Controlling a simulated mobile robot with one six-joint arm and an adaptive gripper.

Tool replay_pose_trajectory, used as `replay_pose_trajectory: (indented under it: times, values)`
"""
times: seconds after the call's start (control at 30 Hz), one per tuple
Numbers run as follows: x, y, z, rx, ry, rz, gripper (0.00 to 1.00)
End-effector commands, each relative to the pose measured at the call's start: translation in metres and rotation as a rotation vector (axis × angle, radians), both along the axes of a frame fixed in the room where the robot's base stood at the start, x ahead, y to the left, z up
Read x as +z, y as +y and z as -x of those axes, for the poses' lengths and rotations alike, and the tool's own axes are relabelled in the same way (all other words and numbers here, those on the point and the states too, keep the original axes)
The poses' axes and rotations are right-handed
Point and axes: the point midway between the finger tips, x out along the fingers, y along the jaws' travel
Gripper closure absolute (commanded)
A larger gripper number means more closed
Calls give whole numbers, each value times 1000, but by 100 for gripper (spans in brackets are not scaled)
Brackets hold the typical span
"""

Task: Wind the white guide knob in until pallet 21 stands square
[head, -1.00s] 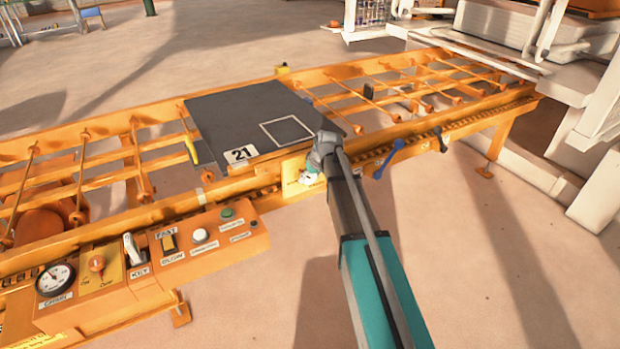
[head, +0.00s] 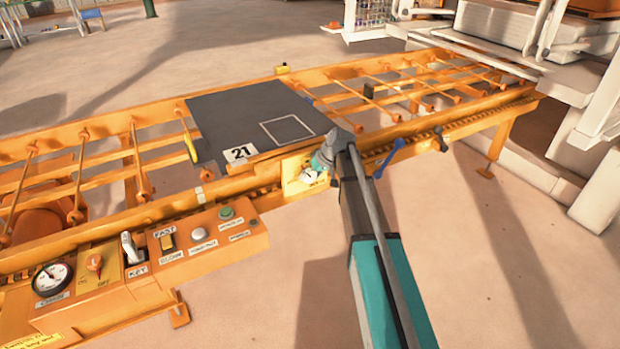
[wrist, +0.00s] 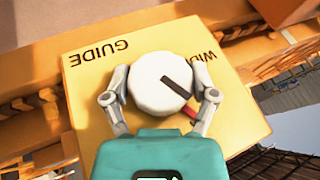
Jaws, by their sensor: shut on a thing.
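The white guide knob (wrist: 152,88) sits on a yellow plate (wrist: 90,88) marked GUIDE, with another word partly covered. My gripper (wrist: 166,88) is shut on the knob, one finger on each side. A dark pointer line on the knob slants to the lower right, near a red mark (wrist: 190,112). In the head view the knob (head: 308,174) shows beside my gripper (head: 322,163). Pallet 21 (head: 235,110), a dark grey slab with a white outlined square, lies on the orange conveyor (head: 80,218).
An orange control box (head: 165,262) with a gauge, switches and buttons is at the lower left. A blue lever (head: 390,158) and a dark lever (head: 440,138) stick out from the front rail right of my arm. The floor at the right front is clear.

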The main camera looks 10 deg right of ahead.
Motion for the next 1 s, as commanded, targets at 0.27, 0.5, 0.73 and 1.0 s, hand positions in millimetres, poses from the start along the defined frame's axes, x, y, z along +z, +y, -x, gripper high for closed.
replay_pose_trajectory:
  times: [0.27,0.5,0.73,1.0]
  values:
    - [0,0,1,2,1,1,18]
    - [0,0,0,1,0,2,0]
    - [0,0,0,1,0,2,0]
    - [1,0,0,0,-9,28,0]
